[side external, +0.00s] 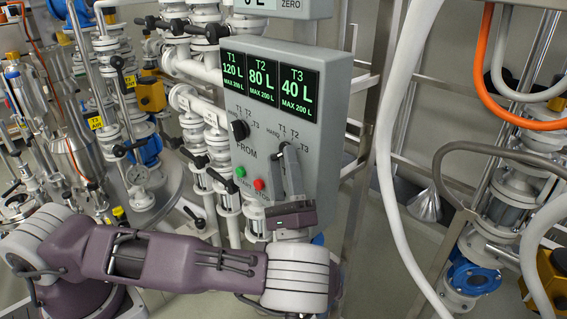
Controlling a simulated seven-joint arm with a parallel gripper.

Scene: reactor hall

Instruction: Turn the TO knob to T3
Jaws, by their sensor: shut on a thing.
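A grey control box (300,125) carries a display reading T1 120 L, T2 80 L and T3 40 L. The black FROM knob (240,130) is on the left of its face, with marks HAND, T1, T2 and T3 around it. The TO knob (286,146) is to its right, with similar marks, and my fingers cover most of it. My gripper (285,163) reaches up from below and is shut on the TO knob. The knob's pointer is hidden, so I cannot tell which mark it faces.
A green START button (240,171) and a red button (258,184) sit just left of my fingers. Pipes and valves (205,120) crowd the left side. A thick white hose (390,130) hangs close to the box's right.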

